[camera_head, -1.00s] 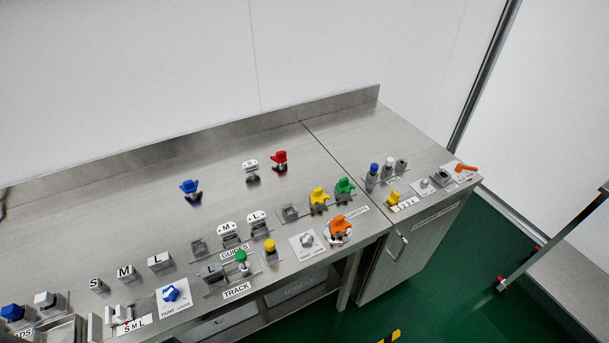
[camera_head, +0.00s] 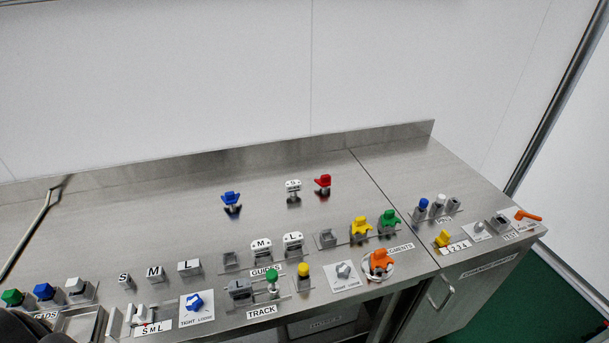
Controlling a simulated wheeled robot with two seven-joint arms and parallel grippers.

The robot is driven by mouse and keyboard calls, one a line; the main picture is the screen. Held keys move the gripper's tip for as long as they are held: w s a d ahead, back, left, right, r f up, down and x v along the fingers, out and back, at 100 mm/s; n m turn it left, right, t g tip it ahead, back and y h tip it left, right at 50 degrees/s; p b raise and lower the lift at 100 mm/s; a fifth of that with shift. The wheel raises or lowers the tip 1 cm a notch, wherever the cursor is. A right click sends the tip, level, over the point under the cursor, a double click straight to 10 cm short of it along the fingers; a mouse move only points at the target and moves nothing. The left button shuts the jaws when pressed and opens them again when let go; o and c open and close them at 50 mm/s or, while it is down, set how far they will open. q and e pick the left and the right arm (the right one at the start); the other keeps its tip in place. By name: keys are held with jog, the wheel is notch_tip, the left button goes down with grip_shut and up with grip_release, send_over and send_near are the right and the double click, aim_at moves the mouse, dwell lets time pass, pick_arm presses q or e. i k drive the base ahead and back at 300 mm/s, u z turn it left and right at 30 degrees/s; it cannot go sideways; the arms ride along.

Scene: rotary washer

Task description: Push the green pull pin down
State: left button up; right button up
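A green round-topped pin (camera_head: 272,276) stands upright in the TRACK fixture near the front of the steel bench, in the head view. Its grey stem shows below the green cap. A similar yellow-topped pin (camera_head: 303,272) stands just to its right, and a grey block (camera_head: 239,290) sits to its left. How far down the green pin sits is too small to tell. Neither of my grippers is in view. A dark rounded shape cuts into the bottom left corner, probably part of me.
The steel bench (camera_head: 150,215) has free room behind the fixtures. Blue (camera_head: 231,199) and red (camera_head: 323,183) knobs stand further back.

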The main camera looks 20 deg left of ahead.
aim_at(272, 274)
jog(key=z, duration=0.25)
jog(key=k, duration=0.6)
jog(key=u, duration=1.05)
jog(key=i, duration=0.5)
jog(key=z, duration=0.05)
